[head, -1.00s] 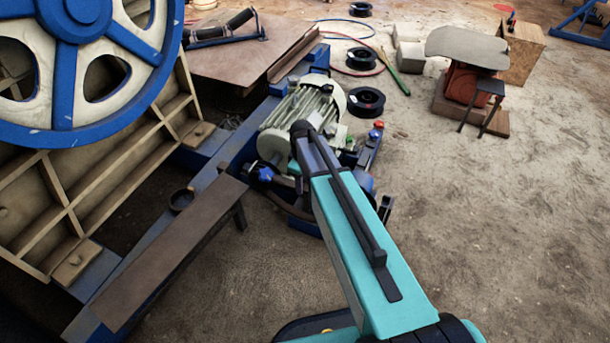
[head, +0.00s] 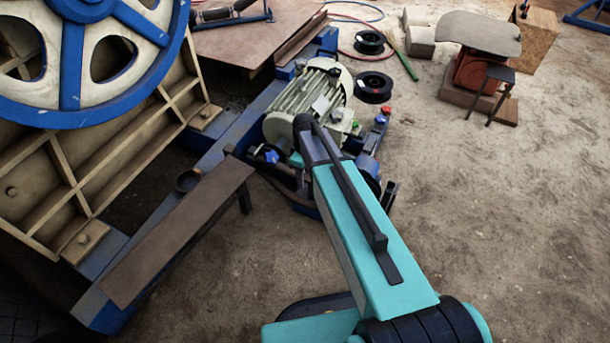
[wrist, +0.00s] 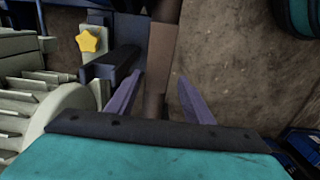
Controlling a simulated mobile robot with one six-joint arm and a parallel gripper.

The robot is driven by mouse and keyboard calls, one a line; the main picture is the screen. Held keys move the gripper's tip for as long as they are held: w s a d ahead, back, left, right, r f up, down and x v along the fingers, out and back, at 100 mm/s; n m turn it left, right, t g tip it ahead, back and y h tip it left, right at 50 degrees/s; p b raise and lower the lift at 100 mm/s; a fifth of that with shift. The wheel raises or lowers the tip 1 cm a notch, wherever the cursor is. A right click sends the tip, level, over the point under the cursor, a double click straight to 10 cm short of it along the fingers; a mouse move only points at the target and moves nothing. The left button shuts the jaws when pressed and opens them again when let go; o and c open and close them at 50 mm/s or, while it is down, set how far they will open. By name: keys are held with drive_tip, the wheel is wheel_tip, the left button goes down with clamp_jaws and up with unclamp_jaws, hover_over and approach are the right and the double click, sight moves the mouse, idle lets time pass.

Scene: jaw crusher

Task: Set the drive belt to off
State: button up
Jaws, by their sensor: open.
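I cannot pick out the drive belt itself in either view. The pale green motor (head: 310,100) sits on the blue frame at the centre of the head view, with a red knob (head: 387,111) and a blue knob (head: 271,156) near it. My arm reaches over this area and hides part of it, and the gripper is hidden in the head view. In the wrist view my gripper (wrist: 160,97) is open, its two purple fingers apart. A brown bar (wrist: 165,55) shows between and beyond the fingers; its depth is unclear. A yellow star-shaped knob (wrist: 88,40) is at upper left.
A large blue and white flywheel (head: 72,70) stands at the left above a ribbed beige panel (head: 60,185). A long brown plate (head: 180,230) lies in front of the motor. The floor at right is clear.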

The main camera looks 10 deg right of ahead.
sight(305, 178)
drive_tip(key=shift+r, duration=0.15)
wheel_tip(305, 178, up, 14)
drive_tip(key=p, duration=0.3)
drive_tip(key=shift+f, duration=0.25)
drive_tip(key=shift+r, duration=0.1)
idle(0.4)
drive_tip(key=s+d+f+m+g+p, duration=0.1)
drive_tip(key=s+f+m+p, duration=0.2)
drive_tip(key=s, duration=0.9)
drive_tip(key=s+d+f+m+g+p, duration=0.1)
drive_tip(key=s+f+m+p, duration=0.3)
drive_tip(key=s+p, duration=0.4)
drive_tip(key=s+d+f+m+g+p, duration=0.2)
drive_tip(key=s+p, duration=0.4)
drive_tip(key=s, duration=1.2)
drive_tip(key=shift+f+m+g+p, duration=0.35)
drive_tip(key=shift+f+m+g, duration=0.35)
drive_tip(key=shift+f+m, duration=0.25)
